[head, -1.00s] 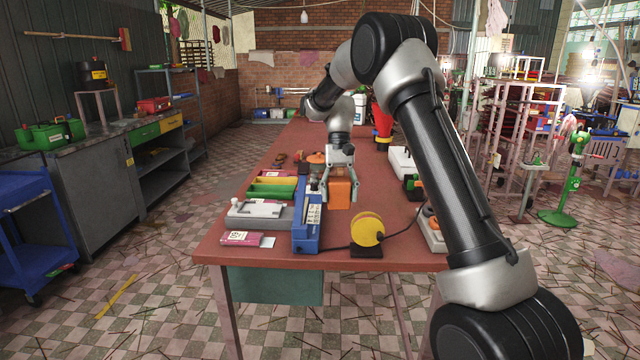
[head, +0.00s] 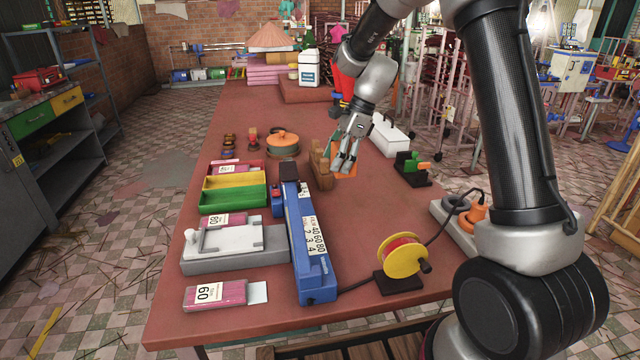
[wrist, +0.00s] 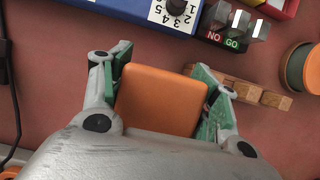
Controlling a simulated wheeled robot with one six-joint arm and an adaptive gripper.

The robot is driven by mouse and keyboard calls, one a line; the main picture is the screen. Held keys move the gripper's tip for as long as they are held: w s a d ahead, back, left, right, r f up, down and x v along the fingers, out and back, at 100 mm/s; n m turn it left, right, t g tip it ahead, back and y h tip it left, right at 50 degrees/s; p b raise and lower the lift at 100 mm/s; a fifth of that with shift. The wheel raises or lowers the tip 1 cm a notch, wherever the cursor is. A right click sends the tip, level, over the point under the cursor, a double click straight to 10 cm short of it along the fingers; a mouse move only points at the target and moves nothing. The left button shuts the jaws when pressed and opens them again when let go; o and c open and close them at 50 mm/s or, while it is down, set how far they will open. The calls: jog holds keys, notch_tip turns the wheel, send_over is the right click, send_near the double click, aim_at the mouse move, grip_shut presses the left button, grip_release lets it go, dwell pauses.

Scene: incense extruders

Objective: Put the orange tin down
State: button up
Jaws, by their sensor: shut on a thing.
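The orange tin (wrist: 160,100) is a squarish box with rounded edges, between the two fingers of my gripper (wrist: 166,85) in the wrist view. Both green finger pads press against its sides. In the head view my gripper (head: 346,165) is over the middle of the red-brown table (head: 370,215), just right of a wooden block piece (head: 320,165). Only a small orange part of the tin shows there behind the fingers. I cannot tell whether the tin's underside touches the table.
A long blue device (head: 308,240) lies left of my gripper. A yellow reel (head: 400,256) stands toward the front, and a green-and-black item (head: 412,168) is to the right. A white box (head: 390,135) stands behind. Bare table lies in front of my gripper.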

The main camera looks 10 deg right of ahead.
notch_tip(320, 180, down, 9)
jog(key=shift+f, duration=0.15)
dwell(0.4)
jog(key=o, duration=1.2)
jog(key=shift+f, duration=0.1)
